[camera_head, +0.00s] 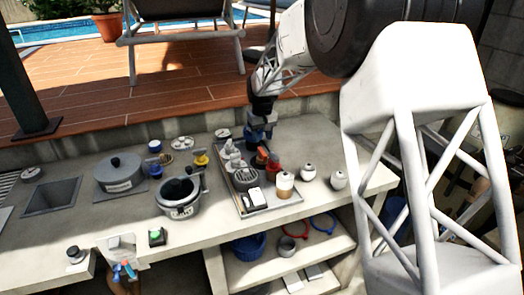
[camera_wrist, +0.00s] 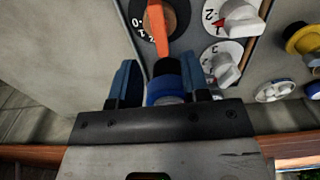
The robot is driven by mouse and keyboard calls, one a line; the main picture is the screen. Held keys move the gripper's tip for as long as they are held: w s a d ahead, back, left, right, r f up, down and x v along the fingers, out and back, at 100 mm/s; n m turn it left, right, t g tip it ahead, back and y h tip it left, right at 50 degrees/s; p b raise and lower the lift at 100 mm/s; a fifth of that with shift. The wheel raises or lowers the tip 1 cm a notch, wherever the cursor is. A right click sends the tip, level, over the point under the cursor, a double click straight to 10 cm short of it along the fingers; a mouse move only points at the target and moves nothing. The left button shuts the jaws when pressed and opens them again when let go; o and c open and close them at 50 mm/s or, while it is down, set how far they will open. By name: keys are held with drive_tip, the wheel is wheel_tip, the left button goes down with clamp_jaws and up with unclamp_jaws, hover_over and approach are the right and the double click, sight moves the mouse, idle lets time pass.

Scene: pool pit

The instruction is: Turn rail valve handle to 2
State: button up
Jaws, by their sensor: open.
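An orange handle (camera_wrist: 158,28) lies over a dark round dial (camera_wrist: 178,14) with white numbers, at the top of the wrist view. I take it for the rail valve handle. A 0 and a 1 show on the dial; no 2 is readable there. My gripper (camera_wrist: 158,68) is open, with blue fingers on either side of a black and blue cylindrical part (camera_wrist: 165,85) near the handle's lower end. Contact cannot be told. In the head view my gripper (camera_head: 262,130) points down at the back of the grey tray, just behind a small orange handle (camera_head: 262,155).
White dials with white knobs (camera_wrist: 240,20) (camera_wrist: 225,70) stand close on the right in the wrist view, beside a yellow-collared part (camera_wrist: 300,40). The tray (camera_head: 282,203) also holds a red part (camera_head: 273,164). Pots (camera_head: 120,170) stand left; white-topped jars (camera_head: 308,172) stand right.

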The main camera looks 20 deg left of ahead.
sight(262, 151)
drive_tip(key=shift+f, duration=3.4)
drive_tip(key=c, duration=0.8)
